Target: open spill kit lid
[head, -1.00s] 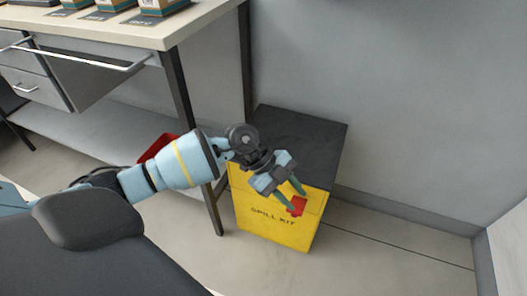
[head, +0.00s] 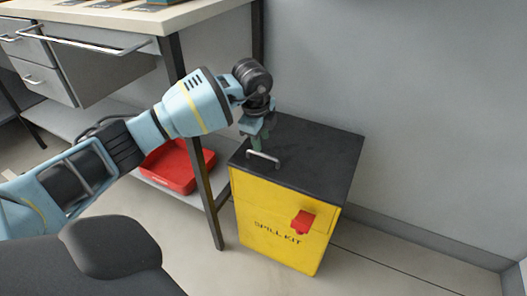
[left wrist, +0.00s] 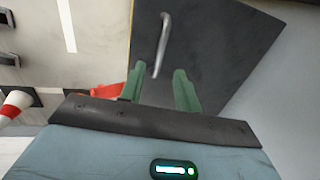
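The spill kit (head: 277,235) is a yellow box with a flat black lid (head: 325,151), which lies shut on top. A grey bar handle (head: 263,158) stands on the lid near its left edge. A red latch (head: 303,222) is on the yellow front; I cannot tell its exact position. My left gripper (head: 257,142) is above the lid at the handle, fingers pointing down. In the left wrist view its two green fingers (left wrist: 159,72) are apart, and the handle (left wrist: 163,40) runs from between their tips outward over the lid (left wrist: 215,45). My right gripper is not in view.
A workbench (head: 170,18) with drawers stands at the left, its dark leg close beside the box. A red tray (head: 175,168) sits on the bench's lower shelf. A grey wall (head: 400,100) is behind the box. The floor at the right is clear.

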